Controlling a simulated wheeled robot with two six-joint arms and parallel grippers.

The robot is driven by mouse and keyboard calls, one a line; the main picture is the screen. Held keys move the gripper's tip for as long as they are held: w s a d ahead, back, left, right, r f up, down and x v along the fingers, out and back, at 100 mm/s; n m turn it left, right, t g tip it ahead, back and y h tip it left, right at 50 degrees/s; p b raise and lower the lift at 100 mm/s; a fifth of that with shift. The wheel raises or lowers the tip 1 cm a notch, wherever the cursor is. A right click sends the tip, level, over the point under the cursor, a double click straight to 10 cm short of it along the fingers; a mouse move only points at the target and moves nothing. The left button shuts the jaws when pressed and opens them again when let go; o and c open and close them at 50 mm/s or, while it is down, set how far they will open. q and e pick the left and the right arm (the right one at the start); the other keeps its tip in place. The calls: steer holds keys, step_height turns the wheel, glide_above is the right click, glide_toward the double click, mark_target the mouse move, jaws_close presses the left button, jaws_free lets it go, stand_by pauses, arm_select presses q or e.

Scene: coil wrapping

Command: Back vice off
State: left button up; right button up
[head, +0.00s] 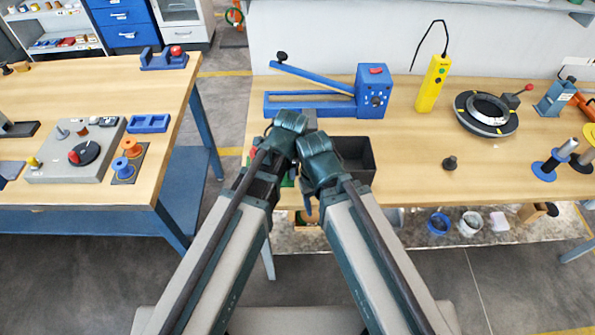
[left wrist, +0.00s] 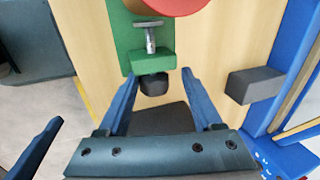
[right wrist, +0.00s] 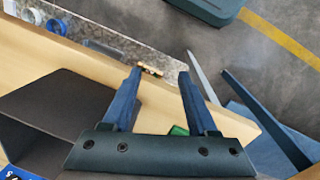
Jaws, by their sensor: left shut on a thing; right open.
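The green vice (left wrist: 148,62) is on the wooden bench in the left wrist view, with a grey metal screw (left wrist: 150,38) between its green blocks. A dark knob (left wrist: 154,87) sits at its near end, between the fingers of my left gripper (left wrist: 158,82), which is shut on it. A red rounded thing (left wrist: 175,5) is cut off at the top edge above the vice. My right gripper (right wrist: 160,74) is open and empty near the bench's front edge. A bit of green (right wrist: 178,130) shows behind its fingers. In the head view my arms hide most of the vice.
A black open bin (head: 357,155) stands just right of my wrists. A blue lever tool (head: 330,95) lies behind them. A yellow handheld device (head: 432,84), a black ring (head: 486,113) and spools (head: 545,168) are to the right. The bench between bin and spools is mostly clear.

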arm_select(q)
steer(key=shift+s+d, duration=0.25)
steer(key=shift+s, duration=0.2)
steer(key=shift+s+d, duration=0.2)
steer(key=shift+s, duration=0.25)
steer(key=o, duration=0.5)
steer(key=shift+a, duration=0.1)
steer(key=shift+w+r+g+p, duration=0.1)
steer(key=shift+w+g+p, duration=0.4)
steer(key=shift+g, duration=0.1)
steer(key=shift+o, duration=0.4)
steer(key=shift+w+d+g, duration=0.2)
steer(key=shift+g, duration=0.3)
steer(key=shift+w+f+g, duration=0.2)
steer(key=shift+f+g, duration=0.05)
steer(key=shift+g, duration=0.25)
steer(key=shift+c, duration=0.4)
steer(key=shift+d, duration=0.1)
arm_select(e)
steer(key=shift+w+a+r, duration=0.3)
steer(key=shift+w+a, duration=0.25)
steer(key=shift+w, duration=0.1)
